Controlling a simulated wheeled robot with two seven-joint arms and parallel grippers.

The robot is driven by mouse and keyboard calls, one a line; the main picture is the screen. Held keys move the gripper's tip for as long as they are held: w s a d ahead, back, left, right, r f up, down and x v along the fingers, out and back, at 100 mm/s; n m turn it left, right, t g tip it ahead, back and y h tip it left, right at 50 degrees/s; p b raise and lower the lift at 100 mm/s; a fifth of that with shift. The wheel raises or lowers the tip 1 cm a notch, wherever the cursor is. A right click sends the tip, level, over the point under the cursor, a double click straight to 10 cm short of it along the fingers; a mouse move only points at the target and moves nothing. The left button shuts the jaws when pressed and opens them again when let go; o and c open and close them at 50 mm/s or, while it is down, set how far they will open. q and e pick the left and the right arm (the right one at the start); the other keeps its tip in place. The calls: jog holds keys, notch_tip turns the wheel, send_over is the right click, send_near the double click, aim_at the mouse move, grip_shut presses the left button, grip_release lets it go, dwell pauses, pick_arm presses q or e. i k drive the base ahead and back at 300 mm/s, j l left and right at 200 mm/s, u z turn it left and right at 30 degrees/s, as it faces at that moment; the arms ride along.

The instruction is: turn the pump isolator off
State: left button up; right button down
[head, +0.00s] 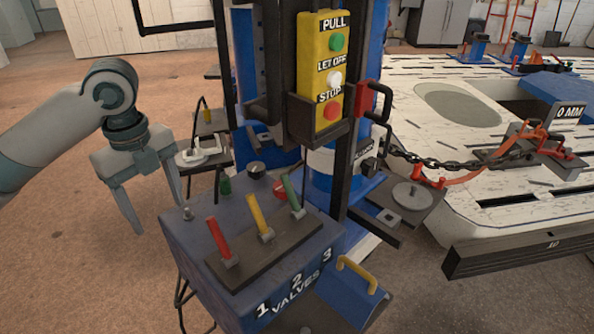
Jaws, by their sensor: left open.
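My left gripper (155,207) hangs open and empty, fingers down, left of the blue valve box (185,245). No part is readably labelled as the pump isolator. A red knob (280,189) sits on top of the box behind the levers, partly hidden by the green lever (292,192). A black round knob (257,170) and a dark green part (225,187) are near it. A small dark knob (370,166) sits by a label too small to read, right of the post. My right gripper is not in view.
Red (221,241) and yellow (259,217) levers stand on the box. A yellow pendant (320,68) with green, white and red buttons hangs above it. A chain (435,163) runs right to a clamp on the white frame bench (490,110). Floor at left is clear.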

aim_at(278, 191)
jog(key=i+l, duration=0.95)
jog(key=i, duration=0.05)
